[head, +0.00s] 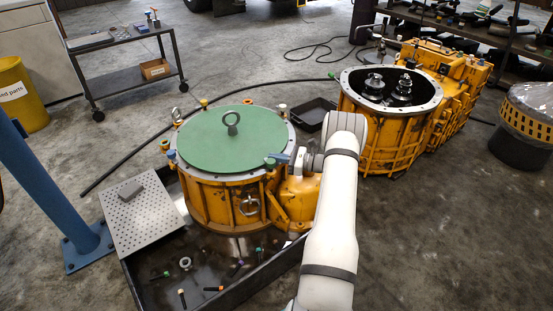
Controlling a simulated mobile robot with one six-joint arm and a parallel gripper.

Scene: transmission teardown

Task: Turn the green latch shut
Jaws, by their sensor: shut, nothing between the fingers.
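The green latch (270,163) sits on the rim of the near yellow housing (225,205), at the right side of the round green cover (205,140). My gripper (279,158) is shut and empty, its tips right beside the latch on its right. I cannot tell whether they touch it. The latch is small and partly crowded by the fingers, so its exact angle is unclear. Other coloured latches stand around the same rim, among them a blue one (171,156) and a white one (282,108).
A perforated plate (140,215) lies at the left. A dark tray (215,280) with loose small parts is under the housing. An open yellow housing (390,120) stands behind my arm at the right.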

